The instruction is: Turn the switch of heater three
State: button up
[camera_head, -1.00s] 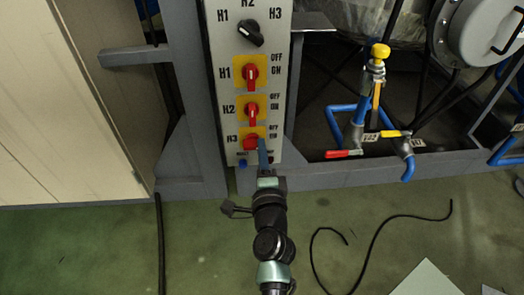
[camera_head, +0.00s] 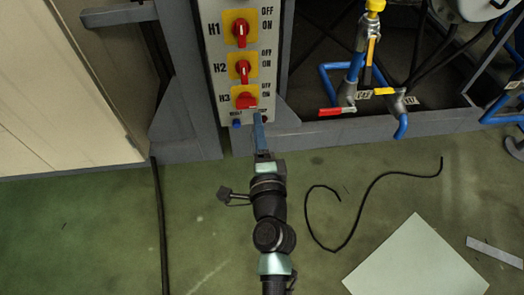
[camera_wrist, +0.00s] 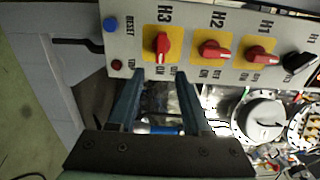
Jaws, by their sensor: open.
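The heater three switch, a red knob on a yellow plate marked H3 (camera_head: 245,101), is the lowest of three on the grey panel. Its handle lies sideways in the head view, while those of H1 and H2 stand upright. It also shows in the wrist view (camera_wrist: 162,45), turned across the line of the other two. My gripper (camera_head: 259,119) is below and slightly right of the switch in the head view. In the wrist view my gripper (camera_wrist: 164,78) is open and empty, its fingertips apart from the knob.
The H2 switch (camera_head: 242,70) and H1 switch (camera_head: 240,31) sit above H3. A blue button (camera_wrist: 110,24) and a red lamp or button (camera_wrist: 118,65) are beside it. Blue pipes with a red valve handle (camera_head: 331,111) stand to the right. A black cable (camera_head: 372,192) lies on the floor.

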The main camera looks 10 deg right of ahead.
jog(key=s, duration=0.6)
jog(key=shift+s, duration=0.4)
jog(key=w+a+r+n+t+y+p, duration=0.25)
jog(key=r+n+p, duration=0.35)
jog(key=r, duration=1.5)
jog(key=w+a+r+n+t+y+p, duration=0.1)
jog(key=a+r+n+t+p, duration=0.45)
jog(key=r, duration=1.55)
jog(key=s+d+r+n+t+h+p, duration=0.1)
jog(key=s+d+r+n+h+p, duration=0.15)
jog(key=s+r, duration=0.7)
jog(key=s+d+r+n+h+p, duration=0.1)
jog(key=s+r+n+p, duration=0.2)
jog(key=r, duration=1.4)
notch_tip(320, 180, up, 37)
jog(key=w+n+p, duration=0.1)
jog(key=p, duration=3.6)
jog(key=shift+w, duration=0.15)
jog(key=shift+a+r, duration=0.1)
